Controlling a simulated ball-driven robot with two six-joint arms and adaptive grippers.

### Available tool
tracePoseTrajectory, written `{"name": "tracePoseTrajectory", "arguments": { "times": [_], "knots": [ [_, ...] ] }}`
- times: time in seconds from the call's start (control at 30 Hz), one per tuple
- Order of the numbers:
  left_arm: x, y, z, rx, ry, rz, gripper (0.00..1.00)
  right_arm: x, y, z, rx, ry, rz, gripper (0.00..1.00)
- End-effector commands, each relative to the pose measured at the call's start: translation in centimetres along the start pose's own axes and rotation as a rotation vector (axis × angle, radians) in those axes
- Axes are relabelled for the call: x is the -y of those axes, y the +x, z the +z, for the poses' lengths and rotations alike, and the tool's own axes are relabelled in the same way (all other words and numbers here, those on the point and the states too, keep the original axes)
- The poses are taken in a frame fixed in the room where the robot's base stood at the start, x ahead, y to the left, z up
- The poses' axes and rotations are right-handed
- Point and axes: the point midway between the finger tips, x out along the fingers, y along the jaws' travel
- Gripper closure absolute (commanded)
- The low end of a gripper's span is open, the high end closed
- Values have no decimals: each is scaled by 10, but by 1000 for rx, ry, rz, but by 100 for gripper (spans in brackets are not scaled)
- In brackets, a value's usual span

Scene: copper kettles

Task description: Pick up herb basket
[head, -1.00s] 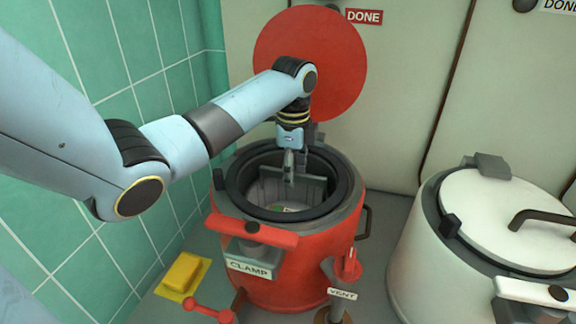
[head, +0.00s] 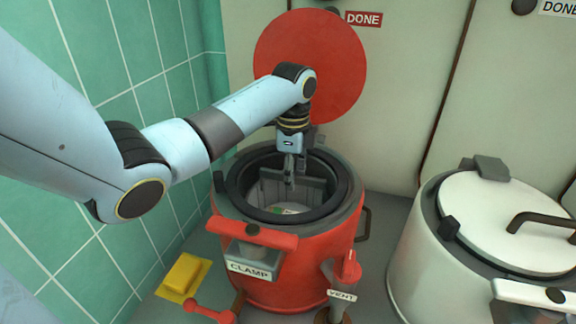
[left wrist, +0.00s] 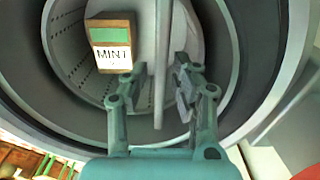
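The herb basket (head: 268,190) sits inside the open red kettle (head: 285,270). In the left wrist view its perforated wall (left wrist: 70,48) shows, with a green and white MINT label (left wrist: 112,50) inside. A pale upright bar (left wrist: 159,40), seemingly the basket's handle, crosses that view. My left gripper (head: 290,184) points down into the kettle mouth. In the left wrist view the gripper (left wrist: 161,85) is open, one finger on each side of the bar, with gaps showing. My right gripper is in neither view.
The kettle's round red lid (head: 310,60) stands open behind my arm. A CLAMP handle (head: 240,235) and VENT lever (head: 347,268) are at its front. A closed white kettle (head: 430,270) stands right. A yellow block (head: 184,274) lies by the green tiled wall.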

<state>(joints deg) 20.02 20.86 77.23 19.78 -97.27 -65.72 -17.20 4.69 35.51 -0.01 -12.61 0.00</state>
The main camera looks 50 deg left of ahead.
Motion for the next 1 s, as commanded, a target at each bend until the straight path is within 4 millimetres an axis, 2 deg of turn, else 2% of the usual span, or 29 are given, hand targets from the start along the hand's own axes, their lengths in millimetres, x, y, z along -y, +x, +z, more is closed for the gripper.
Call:
{"name": "tracePoseTrajectory", "arguments": {
  "times": [0.03,0.2,0.87,1.0],
  "knots": [
    [0,0,0,0,0,0,81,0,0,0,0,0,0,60],
    [0,0,0,0,0,0,100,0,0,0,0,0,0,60],
    [1,-2,0,0,0,-3,100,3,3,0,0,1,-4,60],
    [2,-14,0,-1,1,-4,100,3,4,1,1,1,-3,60]
  ]
}}
